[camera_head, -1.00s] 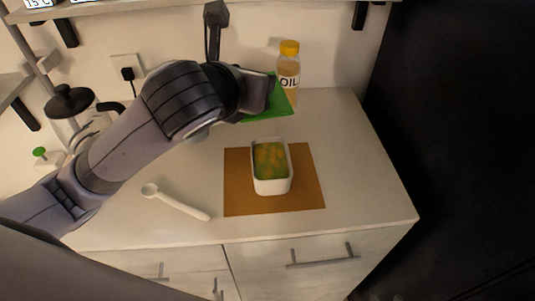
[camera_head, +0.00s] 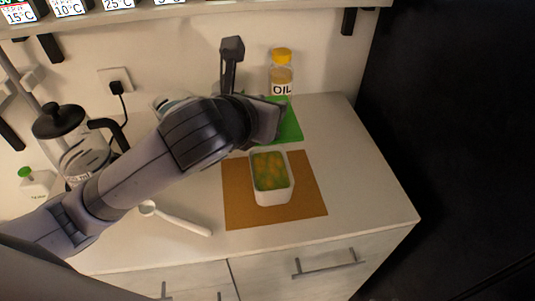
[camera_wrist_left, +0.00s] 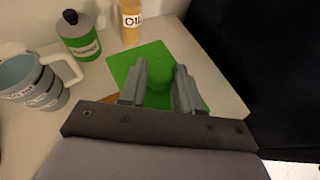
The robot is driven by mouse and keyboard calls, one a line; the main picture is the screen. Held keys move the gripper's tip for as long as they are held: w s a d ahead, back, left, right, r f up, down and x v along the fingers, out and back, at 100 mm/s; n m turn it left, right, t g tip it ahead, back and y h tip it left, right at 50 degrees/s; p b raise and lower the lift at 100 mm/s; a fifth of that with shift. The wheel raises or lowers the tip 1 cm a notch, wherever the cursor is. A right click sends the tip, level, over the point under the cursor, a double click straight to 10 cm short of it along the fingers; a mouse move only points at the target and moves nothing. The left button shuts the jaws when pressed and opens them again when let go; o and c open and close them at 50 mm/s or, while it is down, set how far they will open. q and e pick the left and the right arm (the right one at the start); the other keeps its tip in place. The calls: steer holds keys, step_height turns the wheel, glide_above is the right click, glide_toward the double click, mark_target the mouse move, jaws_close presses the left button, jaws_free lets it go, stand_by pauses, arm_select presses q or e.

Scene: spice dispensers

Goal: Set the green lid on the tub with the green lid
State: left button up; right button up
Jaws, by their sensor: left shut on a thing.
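The green lid (camera_head: 291,124) is a flat green plate, held in my left gripper (camera_head: 277,122). In the left wrist view the lid (camera_wrist_left: 125,66) shows a round green knob (camera_wrist_left: 160,77) between the fingers. The fingers are shut on it. The white tub (camera_head: 272,190) stands open on the brown mat, with green and orange contents showing. In the head view the lid appears just behind and above the tub's far rim; its height is hard to tell. The arm hides part of the lid. My right gripper is not in view.
The brown mat (camera_head: 308,195) lies under the tub. An oil bottle (camera_head: 281,75) stands behind the lid. A white spoon (camera_head: 180,220) lies at the front left. A coffee press (camera_head: 75,150) stands farther left. A green-labelled bottle (camera_wrist_left: 80,38) shows in the wrist view. The right counter is clear.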

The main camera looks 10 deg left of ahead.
arm_select(q)
step_height(320, 180, down, 12)
steer(key=shift+r, duration=0.2)
stand_by(0.4)
steer(key=shift+f, duration=0.55)
steer(key=o, duration=1)
steer(key=shift+o, duration=0.2)
